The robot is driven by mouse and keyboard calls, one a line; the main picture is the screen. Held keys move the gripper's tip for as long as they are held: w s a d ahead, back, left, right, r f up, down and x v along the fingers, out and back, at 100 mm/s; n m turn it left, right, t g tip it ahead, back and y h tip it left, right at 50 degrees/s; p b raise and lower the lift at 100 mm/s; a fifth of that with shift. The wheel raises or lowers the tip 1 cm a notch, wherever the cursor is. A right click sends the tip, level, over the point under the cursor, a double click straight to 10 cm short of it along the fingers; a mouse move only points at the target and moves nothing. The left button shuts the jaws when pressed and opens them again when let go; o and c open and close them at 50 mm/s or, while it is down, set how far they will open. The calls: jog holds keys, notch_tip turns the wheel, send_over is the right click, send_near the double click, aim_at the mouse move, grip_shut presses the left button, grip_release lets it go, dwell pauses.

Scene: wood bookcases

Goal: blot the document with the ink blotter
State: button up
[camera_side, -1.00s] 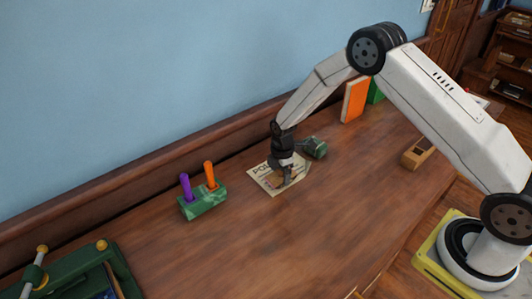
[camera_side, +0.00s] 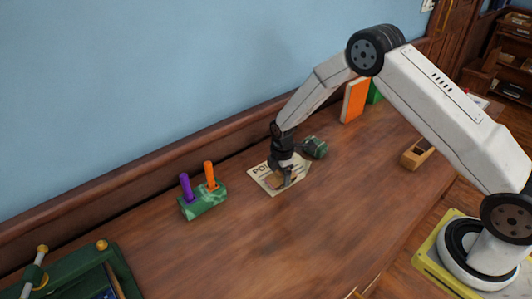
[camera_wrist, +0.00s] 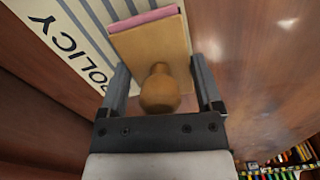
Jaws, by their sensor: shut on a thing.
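The document (camera_side: 261,174) is a cream sheet lying on the desk, with large dark letters and stripes. In the wrist view the document (camera_wrist: 60,40) reads "POLICY". The ink blotter (camera_wrist: 150,45) is a wooden block with a round knob and a pink edge strip. My gripper (camera_wrist: 160,85) is shut on the ink blotter, with a finger on either side of it. In the side view my gripper (camera_side: 281,176) is over the document and mostly hides the blotter. I cannot tell whether the blotter touches the paper.
A green marbled holder (camera_side: 204,202) with a purple and an orange pen stands to the left. A dark green object (camera_side: 315,148) sits just right of the document. An orange book (camera_side: 355,100) and a wooden box (camera_side: 417,153) are farther right.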

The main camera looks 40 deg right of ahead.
jog(key=shift+r, duration=0.15)
jog(key=shift+r, duration=3.4)
